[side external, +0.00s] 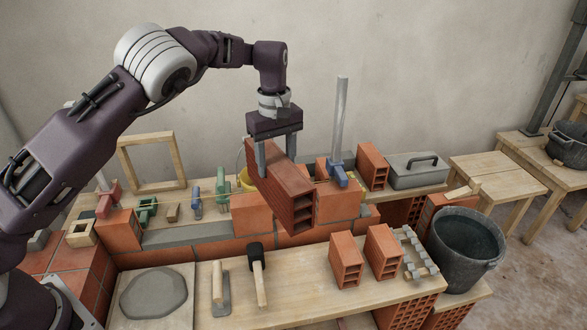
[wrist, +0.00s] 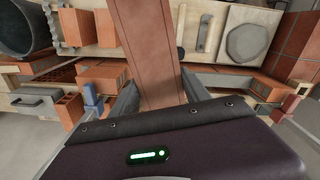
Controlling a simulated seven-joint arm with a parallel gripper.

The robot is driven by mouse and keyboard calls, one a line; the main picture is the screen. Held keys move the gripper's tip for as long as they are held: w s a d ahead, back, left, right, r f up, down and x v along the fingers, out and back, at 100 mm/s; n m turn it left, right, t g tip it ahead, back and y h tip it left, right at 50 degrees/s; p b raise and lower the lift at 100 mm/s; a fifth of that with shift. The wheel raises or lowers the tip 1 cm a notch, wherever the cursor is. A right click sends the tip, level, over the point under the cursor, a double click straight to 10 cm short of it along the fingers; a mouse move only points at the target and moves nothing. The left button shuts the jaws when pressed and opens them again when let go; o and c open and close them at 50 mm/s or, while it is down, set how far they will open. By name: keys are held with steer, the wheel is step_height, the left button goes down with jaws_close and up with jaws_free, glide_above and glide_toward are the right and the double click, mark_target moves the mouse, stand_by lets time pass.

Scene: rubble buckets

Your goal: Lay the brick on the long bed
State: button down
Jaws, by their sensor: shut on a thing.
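My gripper (side external: 277,158) is shut on a large hollow red brick (side external: 286,192), a finger on each side. The brick is held in the air, its holed end facing the camera, above the low brick wall (side external: 205,249). The long bed, a grey mortar strip (side external: 180,238), lies on the wall to the left of the held brick. In the wrist view the brick (wrist: 150,50) runs up from between the fingers (wrist: 160,95) and hides part of the wall. The gap between the brick's underside and the wall is hard to judge.
A brick (side external: 252,213) stands on the wall beside the bed's right end; another (side external: 117,230) stands at its left. A blue clamp with a tall upright post (side external: 340,120) rises right of my gripper. Two loose bricks (side external: 346,258) and a bucket (side external: 467,240) are front right.

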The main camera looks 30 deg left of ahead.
steer(key=s+a+n, duration=0.4)
steer(key=a+n, duration=0.1)
steer(key=a, duration=0.4)
steer(key=s+a+n, duration=0.3)
steer(key=a+n, duration=0.2)
steer(key=a, duration=0.4)
steer(key=s+a+n, duration=0.4)
steer(key=a+n, duration=0.1)
steer(key=a, duration=0.5)
steer(key=shift+w+d+f, duration=0.1)
steer(key=shift+d+f, duration=0.05)
steer(key=shift+f, duration=2.35)
step_height(320, 180, down, 13)
steer(key=shift+f, duration=0.3)
steer(key=shift+f, duration=0.25)
steer(key=shift+f, duration=0.45)
steer(key=shift+c, duration=2.2)
jaws_free()
